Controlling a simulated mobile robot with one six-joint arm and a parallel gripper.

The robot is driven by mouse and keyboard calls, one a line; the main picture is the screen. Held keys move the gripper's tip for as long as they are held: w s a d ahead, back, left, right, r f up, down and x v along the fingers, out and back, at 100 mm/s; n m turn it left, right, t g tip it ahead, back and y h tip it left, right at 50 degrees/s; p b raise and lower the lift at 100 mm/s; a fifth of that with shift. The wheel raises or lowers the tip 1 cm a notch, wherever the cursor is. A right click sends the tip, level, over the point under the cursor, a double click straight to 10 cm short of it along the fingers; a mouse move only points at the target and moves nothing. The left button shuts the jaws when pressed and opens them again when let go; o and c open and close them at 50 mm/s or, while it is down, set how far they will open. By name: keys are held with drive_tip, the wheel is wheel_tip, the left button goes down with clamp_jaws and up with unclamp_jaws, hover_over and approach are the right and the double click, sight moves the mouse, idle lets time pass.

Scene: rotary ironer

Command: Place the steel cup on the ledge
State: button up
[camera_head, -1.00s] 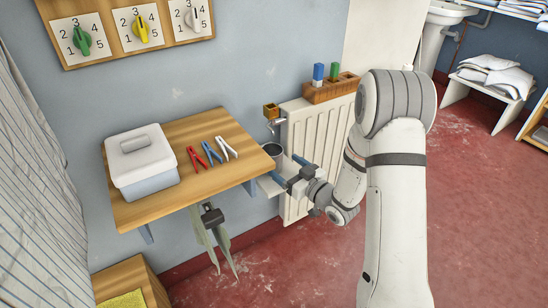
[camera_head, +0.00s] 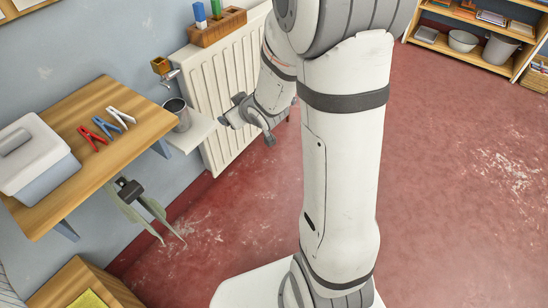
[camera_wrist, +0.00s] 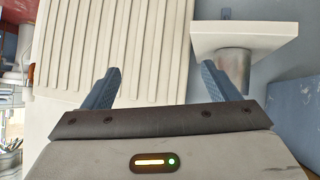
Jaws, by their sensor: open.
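The steel cup (camera_head: 177,114) stands upright on the small white ledge (camera_head: 201,131) beside the wooden wall shelf. In the wrist view the picture is turned over: the cup (camera_wrist: 234,64) shows below the ledge (camera_wrist: 243,35), partly hidden by one finger. My gripper (camera_head: 229,110) is to the right of the ledge, apart from the cup. Its two blue fingers are spread with nothing between them, as the wrist view (camera_wrist: 160,72) shows.
The wooden shelf (camera_head: 140,125) holds a lidded box (camera_head: 35,160) and several clothes pegs (camera_head: 104,127). A white radiator (camera_head: 225,75) stands behind my gripper. A brass tap-like fitting (camera_head: 162,68) is above the cup. Red floor (camera_head: 450,190) is clear at right.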

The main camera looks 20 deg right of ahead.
drive_tip(key=s+r+m+g+h, duration=0.1)
drive_tip(key=s+r+m+g, duration=0.1)
drive_tip(key=s, duration=1)
drive_tip(key=s+d+r+m+g+h, duration=0.1)
drive_tip(key=s+r+m+g, duration=0.2)
drive_tip(key=s+g, duration=0.4)
drive_tip(key=s+r, duration=0.1)
drive_tip(key=s, duration=0.5)
drive_tip(key=shift+s+d+r, duration=0.15)
drive_tip(key=shift+d+r, duration=0.05)
drive_tip(key=shift+r, duration=0.1)
